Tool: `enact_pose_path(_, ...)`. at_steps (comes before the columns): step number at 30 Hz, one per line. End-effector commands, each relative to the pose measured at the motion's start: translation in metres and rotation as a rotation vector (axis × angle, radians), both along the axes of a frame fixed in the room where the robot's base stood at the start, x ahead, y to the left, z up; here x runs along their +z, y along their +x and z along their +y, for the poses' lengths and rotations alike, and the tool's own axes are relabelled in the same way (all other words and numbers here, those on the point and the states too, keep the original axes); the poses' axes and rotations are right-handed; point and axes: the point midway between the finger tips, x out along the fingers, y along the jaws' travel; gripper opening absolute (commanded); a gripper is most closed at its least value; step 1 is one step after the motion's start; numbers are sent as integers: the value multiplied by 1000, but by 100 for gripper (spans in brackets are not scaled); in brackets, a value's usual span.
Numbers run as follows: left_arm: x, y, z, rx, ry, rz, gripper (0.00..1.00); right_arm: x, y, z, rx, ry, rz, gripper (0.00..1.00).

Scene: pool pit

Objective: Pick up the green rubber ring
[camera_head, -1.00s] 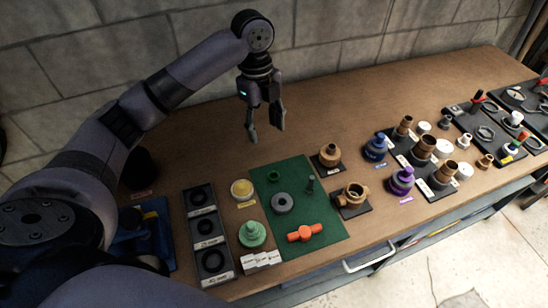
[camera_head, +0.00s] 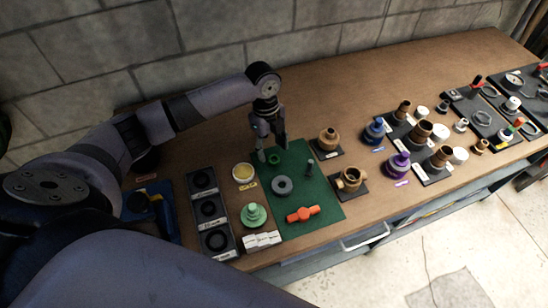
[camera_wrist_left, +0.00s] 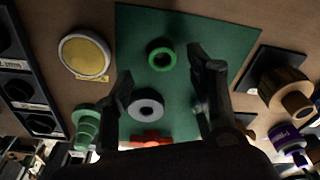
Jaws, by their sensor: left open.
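The green rubber ring (camera_head: 274,159) lies flat on the green mat (camera_head: 327,207) near its far left corner. It also shows in the left wrist view (camera_wrist_left: 161,55) as a bright green ring. My left gripper (camera_head: 271,155) is open and empty, pointing down just above the ring in the head view. In the left wrist view its two fingers (camera_wrist_left: 160,62) are spread, and the ring shows between and beyond the tips, apart from both. My right gripper is out of view.
On the mat are a grey ring (camera_head: 282,186), an orange valve handle (camera_head: 303,214) and a small dark fitting (camera_head: 310,167). A yellow-filled dish (camera_head: 243,173) and a green stepped part (camera_head: 254,215) stand left. A brass fitting (camera_head: 327,140) stands right.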

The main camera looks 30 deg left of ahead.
Motion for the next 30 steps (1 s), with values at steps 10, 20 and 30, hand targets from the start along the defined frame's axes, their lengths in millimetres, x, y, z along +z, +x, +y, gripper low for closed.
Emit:
enact_pose_path(10, -37, 0, -6, 1, 1, 2, 51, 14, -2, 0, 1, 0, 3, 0)
enact_pose_path(20, -37, 0, -6, 0, 1, 1, 42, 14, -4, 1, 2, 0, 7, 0)
enact_pose_path(30, -37, 0, -5, 1, 1, 1, 19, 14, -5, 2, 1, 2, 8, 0)
